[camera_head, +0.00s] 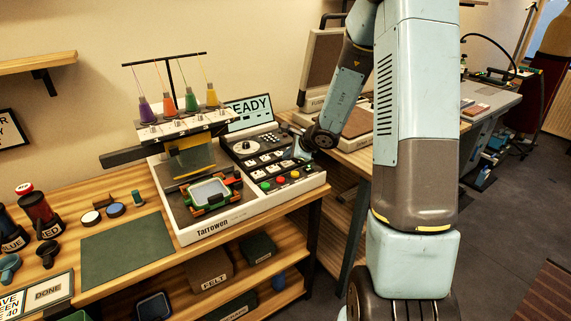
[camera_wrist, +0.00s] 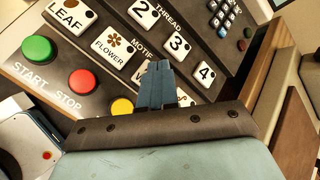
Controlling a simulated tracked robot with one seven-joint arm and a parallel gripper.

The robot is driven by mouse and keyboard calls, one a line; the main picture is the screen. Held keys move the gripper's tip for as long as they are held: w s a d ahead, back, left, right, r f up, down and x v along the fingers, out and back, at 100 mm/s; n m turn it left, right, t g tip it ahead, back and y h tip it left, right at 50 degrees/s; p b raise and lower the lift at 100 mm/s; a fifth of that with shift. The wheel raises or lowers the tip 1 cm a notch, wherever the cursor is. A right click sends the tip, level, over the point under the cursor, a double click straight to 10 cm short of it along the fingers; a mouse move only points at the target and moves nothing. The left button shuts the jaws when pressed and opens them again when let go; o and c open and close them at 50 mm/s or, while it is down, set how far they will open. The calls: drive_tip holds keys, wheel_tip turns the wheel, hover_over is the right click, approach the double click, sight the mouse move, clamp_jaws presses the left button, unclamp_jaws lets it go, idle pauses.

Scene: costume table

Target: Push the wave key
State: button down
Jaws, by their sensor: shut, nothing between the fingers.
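The wave key is a white key in the motif row of the embroidery machine's panel. In the wrist view only a corner of the wave key (camera_wrist: 138,76) shows, with the start of a "W". My gripper's fingers cover the rest. My gripper (camera_wrist: 157,68) is shut and empty, its fingertips over that key. Whether the tips touch it cannot be told. In the head view my arm reaches over the right side of the machine (camera_head: 208,233), and the key cannot be made out.
Beside the wave key are the white flower key (camera_wrist: 110,47) and leaf key (camera_wrist: 68,16). The thread keys 3 (camera_wrist: 177,44) and 4 (camera_wrist: 204,73) lie beyond. Green start (camera_wrist: 37,49), red stop (camera_wrist: 83,81) and yellow (camera_wrist: 122,107) buttons are close. The screen (camera_head: 249,112) reads "READY".

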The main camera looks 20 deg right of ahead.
sight(289, 164)
drive_tip(key=shift+f, duration=0.45)
idle(0.7)
drive_tip(key=shift+r, duration=0.9)
drive_tip(key=shift+r, duration=0.1)
drive_tip(key=shift+r, duration=2.9)
